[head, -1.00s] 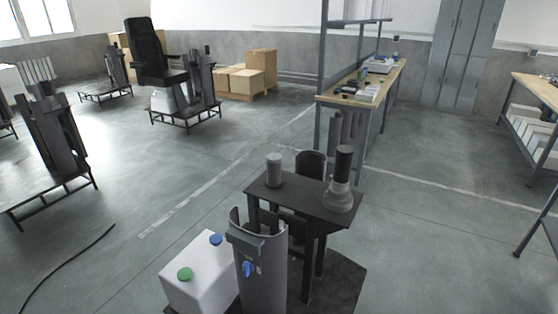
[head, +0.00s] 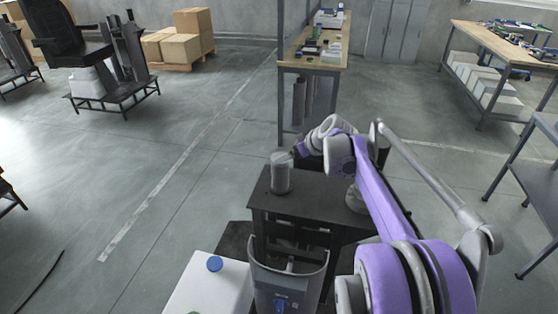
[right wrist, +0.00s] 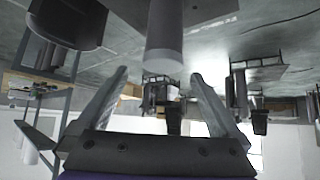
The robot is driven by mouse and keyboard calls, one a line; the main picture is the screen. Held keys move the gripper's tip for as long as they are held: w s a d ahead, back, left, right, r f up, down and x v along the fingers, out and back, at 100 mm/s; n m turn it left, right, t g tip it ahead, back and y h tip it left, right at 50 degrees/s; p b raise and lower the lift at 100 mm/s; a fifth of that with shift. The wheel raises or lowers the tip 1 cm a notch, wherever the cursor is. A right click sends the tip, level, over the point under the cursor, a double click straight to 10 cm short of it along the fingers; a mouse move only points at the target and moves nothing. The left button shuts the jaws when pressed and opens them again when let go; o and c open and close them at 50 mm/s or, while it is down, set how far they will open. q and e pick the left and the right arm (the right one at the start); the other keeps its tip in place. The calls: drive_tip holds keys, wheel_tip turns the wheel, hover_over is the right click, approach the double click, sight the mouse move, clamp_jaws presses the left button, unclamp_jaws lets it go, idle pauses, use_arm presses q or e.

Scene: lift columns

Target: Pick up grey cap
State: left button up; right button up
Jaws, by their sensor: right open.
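The grey cap is the lighter top of a grey cylinder (head: 281,176) standing upright on a small black table (head: 310,198). The cap (head: 280,158) faces my right gripper (head: 297,152), which has come in from the right, close beside its top. In the right wrist view, which looks upside down, the cylinder with its pale cap end (right wrist: 165,58) lies ahead, roughly between the spread fingers of the right gripper (right wrist: 160,78). These fingers are open, with nothing held; I cannot tell whether they touch the cap. My left gripper is not in view.
A conical grey piece (head: 356,199) on the table's right is partly hidden by my arm. A curved grey column cover (head: 287,283) and a white box (head: 211,287) with a blue cap stand in front. A workbench (head: 313,62) stands behind.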

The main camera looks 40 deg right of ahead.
sight(277, 155)
drive_tip(key=x, duration=0.6)
drive_tip(key=shift+w+a+r, duration=0.1)
drive_tip(key=shift+w+a, duration=0.05)
drive_tip(key=shift+a, duration=0.15)
drive_tip(key=shift+w+f, duration=0.35)
drive_tip(key=shift+r, duration=0.1)
drive_tip(key=c, duration=1.6)
